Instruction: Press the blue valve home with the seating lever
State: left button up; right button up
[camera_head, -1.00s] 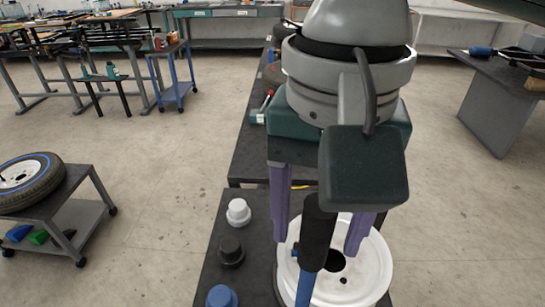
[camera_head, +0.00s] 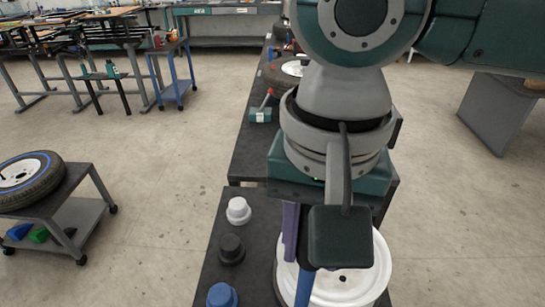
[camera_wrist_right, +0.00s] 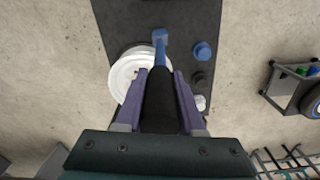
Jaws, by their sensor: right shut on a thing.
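My right gripper (camera_wrist_right: 160,76) is shut on the black handle of the seating lever (camera_wrist_right: 160,103). The lever's blue shaft and blue end point away from the gripper, over the edge of the white wheel rim (camera_wrist_right: 122,72). In the head view the blue shaft (camera_head: 305,287) comes down below my wrist in front of the white rim (camera_head: 375,268). My wrist hides most of the handle and part of the rim there. I cannot make out the blue valve; the lever or wrist may hide it. My left gripper is not in view.
A white cap (camera_head: 238,210), a black cap (camera_head: 231,249) and a blue cap (camera_head: 222,296) stand in a row on the dark bench (camera_head: 207,270), left of the rim. A cart with a tyre (camera_head: 35,185) stands at the left. Open floor lies between.

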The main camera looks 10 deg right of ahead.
grip_shut()
dwell(0.8)
